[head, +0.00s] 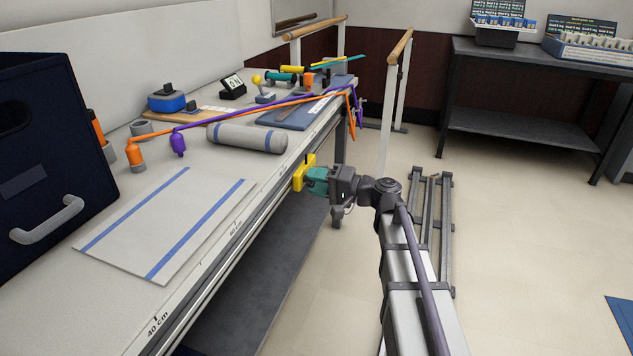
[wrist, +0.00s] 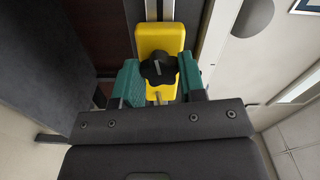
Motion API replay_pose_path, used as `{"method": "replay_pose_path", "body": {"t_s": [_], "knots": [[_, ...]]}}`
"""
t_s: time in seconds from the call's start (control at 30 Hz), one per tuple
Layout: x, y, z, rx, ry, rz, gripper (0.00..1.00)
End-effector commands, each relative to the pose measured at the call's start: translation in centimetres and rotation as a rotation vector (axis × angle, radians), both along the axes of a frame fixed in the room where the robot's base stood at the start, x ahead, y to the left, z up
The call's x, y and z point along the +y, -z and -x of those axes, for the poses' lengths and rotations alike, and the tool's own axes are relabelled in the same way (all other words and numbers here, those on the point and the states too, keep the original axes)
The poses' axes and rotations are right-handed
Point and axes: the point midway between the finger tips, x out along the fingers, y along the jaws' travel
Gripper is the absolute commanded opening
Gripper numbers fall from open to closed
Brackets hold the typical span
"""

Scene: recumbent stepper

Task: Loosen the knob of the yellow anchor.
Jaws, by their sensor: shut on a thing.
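The yellow anchor (head: 298,177) sits on the rail along the table's front edge. It also shows in the wrist view (wrist: 160,38), with a black lobed knob (wrist: 159,68) on its face. My gripper (head: 314,180) reaches the anchor from the right, with teal fingers. In the wrist view my gripper (wrist: 159,76) has one finger on each side of the knob and is shut on it. In the head view the fingers hide the knob.
An orange band (head: 246,114) and a purple band (head: 240,111) run along the table to its far end. A grey roller (head: 247,138) and a striped mat (head: 165,224) lie on the table. A navy bin (head: 40,150) stands at left. The floor at right is mostly clear.

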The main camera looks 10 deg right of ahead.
Motion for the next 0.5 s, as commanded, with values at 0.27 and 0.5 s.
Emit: {"method": "replay_pose_path", "body": {"t_s": [0.27, 0.5], "knots": [[-0.03, 0.04, 0.01, -0.147, 0.0, 0.092, 0.14], [-0.04, 0.05, 0.0, -0.209, 0.0, 0.13, 0.14]]}}
